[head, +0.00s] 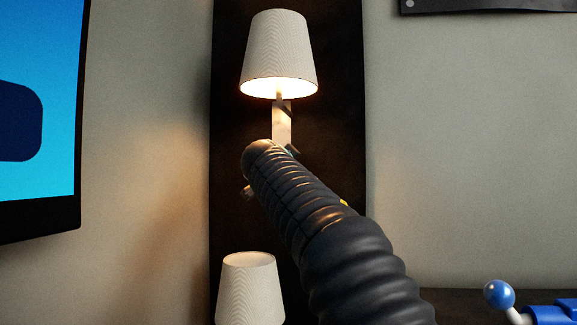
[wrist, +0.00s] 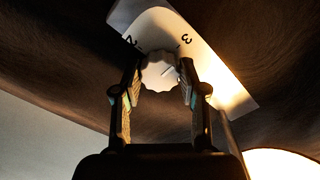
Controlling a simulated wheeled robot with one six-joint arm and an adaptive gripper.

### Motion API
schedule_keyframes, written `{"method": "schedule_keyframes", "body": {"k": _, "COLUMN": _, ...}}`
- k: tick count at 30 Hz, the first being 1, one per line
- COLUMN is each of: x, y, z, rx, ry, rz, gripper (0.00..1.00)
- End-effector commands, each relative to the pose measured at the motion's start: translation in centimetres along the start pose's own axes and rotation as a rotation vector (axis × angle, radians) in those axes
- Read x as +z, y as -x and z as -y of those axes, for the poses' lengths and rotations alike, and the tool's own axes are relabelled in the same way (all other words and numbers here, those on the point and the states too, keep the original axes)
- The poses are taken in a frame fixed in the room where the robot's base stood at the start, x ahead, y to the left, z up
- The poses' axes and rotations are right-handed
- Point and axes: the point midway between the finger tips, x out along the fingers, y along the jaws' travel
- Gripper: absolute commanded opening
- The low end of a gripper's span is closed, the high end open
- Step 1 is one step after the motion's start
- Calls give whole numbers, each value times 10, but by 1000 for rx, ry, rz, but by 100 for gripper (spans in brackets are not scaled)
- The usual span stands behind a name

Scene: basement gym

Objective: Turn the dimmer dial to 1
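The dimmer dial (wrist: 160,71) is a white knob with a scalloped edge, in the upper middle of the wrist view. It sits on a pale plate (wrist: 226,84) on the dark panel. The digits 2 and 3 show on the plate beyond the knob; a 1 is not visible. A short dark mark on the knob slants toward the 3 side. My gripper (wrist: 162,78) has one finger on each side of the knob, very close to it. Whether both pads press on it is unclear. In the head view my arm hides the dial and most of my gripper (head: 268,172).
A lit lamp (head: 279,55) with a white shade is above the plate, and a second shade (head: 249,288) is below. A screen (head: 38,110) is at the left. A blue object with a ball-topped lever (head: 498,294) is at the lower right.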

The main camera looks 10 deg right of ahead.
Motion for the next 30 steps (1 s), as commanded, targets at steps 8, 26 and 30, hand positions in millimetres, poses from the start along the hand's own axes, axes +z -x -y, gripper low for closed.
{"method": "schedule_keyframes", "body": {"k": 8, "x": 0, "y": 0, "z": 0, "rx": 0, "ry": 21, "rz": 0, "gripper": 7}}
{"method": "schedule_keyframes", "body": {"k": 26, "x": 0, "y": 0, "z": 0, "rx": 0, "ry": 450, "rz": -1, "gripper": 7}}
{"method": "schedule_keyframes", "body": {"k": 30, "x": 0, "y": 0, "z": 1, "rx": 0, "ry": 583, "rz": -1, "gripper": 7}}
